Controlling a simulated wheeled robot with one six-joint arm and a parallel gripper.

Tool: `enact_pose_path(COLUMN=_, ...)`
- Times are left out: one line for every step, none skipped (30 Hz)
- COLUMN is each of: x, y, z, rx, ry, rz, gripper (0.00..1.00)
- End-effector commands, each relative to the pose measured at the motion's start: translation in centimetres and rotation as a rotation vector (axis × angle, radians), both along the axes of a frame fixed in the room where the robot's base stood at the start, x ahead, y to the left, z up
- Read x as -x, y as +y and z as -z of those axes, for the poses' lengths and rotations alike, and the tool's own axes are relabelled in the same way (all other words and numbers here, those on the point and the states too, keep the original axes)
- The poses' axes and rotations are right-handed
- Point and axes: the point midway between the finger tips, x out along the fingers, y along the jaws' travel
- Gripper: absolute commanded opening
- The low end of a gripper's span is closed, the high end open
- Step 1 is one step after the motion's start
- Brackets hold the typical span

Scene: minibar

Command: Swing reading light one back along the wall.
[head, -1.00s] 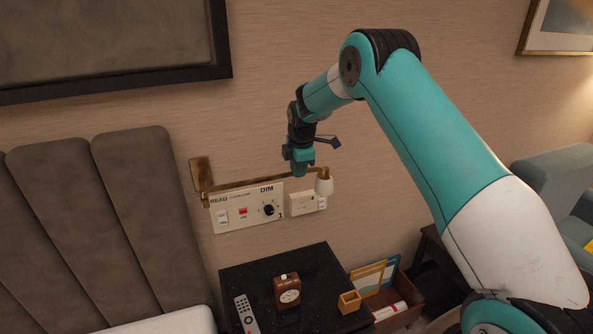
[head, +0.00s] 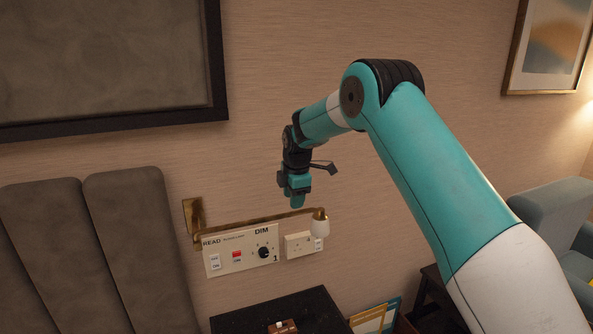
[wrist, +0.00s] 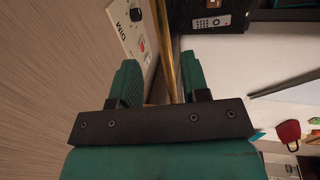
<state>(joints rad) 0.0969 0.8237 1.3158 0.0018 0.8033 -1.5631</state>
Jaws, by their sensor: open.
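The reading light has a brass arm (head: 255,221) that runs right from a brass wall bracket (head: 194,216), just above a switch panel. A pale lamp head (head: 320,228) hangs at its right end. My gripper (head: 297,204) points down just above the brass arm, left of the lamp head. In the wrist view my gripper (wrist: 160,82) is open, with one teal finger on each side. The brass arm (wrist: 163,45) shows in line with the gap between the fingers. I cannot tell whether the fingertips reach past it or touch it.
The wall panel (head: 240,250) with switches and a dial, and a socket plate (head: 299,245), lie below the light. A black bedside table (head: 280,312) stands underneath. A padded headboard (head: 130,240) is at left. A framed picture (head: 110,60) hangs above.

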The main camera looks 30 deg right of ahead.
Motion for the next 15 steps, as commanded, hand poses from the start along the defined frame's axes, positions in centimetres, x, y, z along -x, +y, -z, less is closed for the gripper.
enact_pose_path(x=0.2, y=0.0, z=-1.2, rx=0.001, ry=-0.007, rz=0.0, gripper=0.42)
enact_pose_path(x=0.4, y=0.1, z=-1.9, rx=0.001, ry=-0.007, rz=-0.001, gripper=0.42)
enact_pose_path(x=0.6, y=0.1, z=-3.0, rx=0.001, ry=-0.007, rz=-0.001, gripper=0.42)
enact_pose_path(x=0.7, y=0.1, z=-3.7, rx=0.001, ry=-0.008, rz=-0.001, gripper=0.42)
enact_pose_path(x=0.9, y=0.1, z=-4.5, rx=0.001, ry=-0.008, rz=-0.001, gripper=0.42)
enact_pose_path(x=1.1, y=0.1, z=-5.5, rx=0.0, ry=-0.008, rz=-0.001, gripper=0.42)
enact_pose_path(x=1.2, y=0.1, z=-6.3, rx=0.0, ry=-0.008, rz=-0.001, gripper=0.42)
enact_pose_path(x=1.4, y=0.1, z=-7.0, rx=0.0, ry=-0.008, rz=-0.001, gripper=0.42)
enact_pose_path(x=1.5, y=0.2, z=-7.9, rx=0.0, ry=-0.007, rz=-0.001, gripper=0.42)
enact_pose_path(x=1.7, y=0.2, z=-8.6, rx=0.0, ry=-0.007, rz=-0.001, gripper=0.42)
enact_pose_path(x=1.8, y=0.2, z=-9.2, rx=0.0, ry=-0.007, rz=-0.001, gripper=0.42)
enact_pose_path(x=1.9, y=0.2, z=-9.9, rx=0.0, ry=-0.007, rz=-0.001, gripper=0.42)
enact_pose_path(x=2.0, y=0.2, z=-10.4, rx=0.0, ry=-0.007, rz=-0.002, gripper=0.42)
enact_pose_path(x=2.1, y=0.2, z=-10.8, rx=0.0, ry=-0.006, rz=-0.002, gripper=0.42)
enact_pose_path(x=2.2, y=0.2, z=-11.4, rx=0.0, ry=-0.006, rz=-0.002, gripper=0.42)
